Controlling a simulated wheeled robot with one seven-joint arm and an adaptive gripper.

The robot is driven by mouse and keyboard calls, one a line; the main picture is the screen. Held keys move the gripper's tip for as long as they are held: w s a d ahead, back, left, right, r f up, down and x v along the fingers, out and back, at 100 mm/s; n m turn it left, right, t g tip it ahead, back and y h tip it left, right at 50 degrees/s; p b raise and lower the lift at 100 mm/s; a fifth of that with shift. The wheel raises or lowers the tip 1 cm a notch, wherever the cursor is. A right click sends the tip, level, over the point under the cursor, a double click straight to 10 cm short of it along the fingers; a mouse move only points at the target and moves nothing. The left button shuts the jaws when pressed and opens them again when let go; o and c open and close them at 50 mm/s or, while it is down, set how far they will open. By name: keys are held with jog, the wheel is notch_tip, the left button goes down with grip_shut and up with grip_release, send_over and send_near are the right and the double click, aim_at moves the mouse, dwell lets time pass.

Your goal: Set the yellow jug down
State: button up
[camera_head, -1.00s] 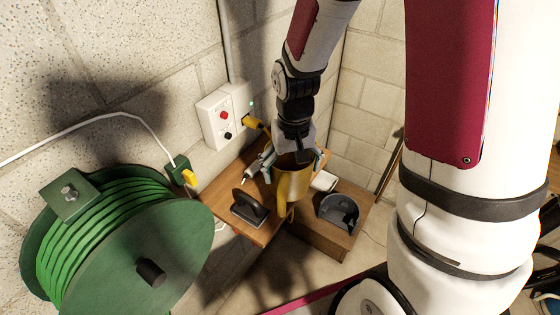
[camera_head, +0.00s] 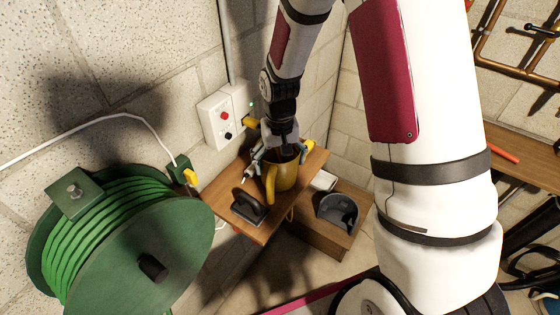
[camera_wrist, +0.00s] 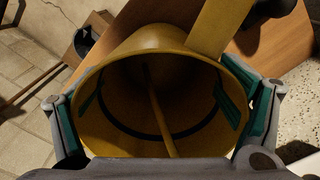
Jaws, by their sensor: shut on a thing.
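The yellow jug (camera_head: 284,178) is upright at the wooden shelf (camera_head: 228,188) by the wall in the head view. My gripper (camera_head: 281,152) is above it with its fingers around the jug's upper part. In the wrist view I look down into the jug (camera_wrist: 150,38); my gripper's fingers (camera_wrist: 160,110) press its rim from both sides, and a thin rod or line shows inside it. The jug's underside is hidden, so I cannot tell whether it touches the shelf.
A dark handled tool (camera_head: 249,207) stands on the shelf left of the jug. A socket box (camera_head: 226,115) is on the wall behind. A green cable reel (camera_head: 140,255) stands at left.

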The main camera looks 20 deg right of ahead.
jog(key=shift+f, duration=0.1)
jog(key=o, duration=0.8)
jog(key=shift+f, duration=0.1)
jog(key=shift+o, duration=1)
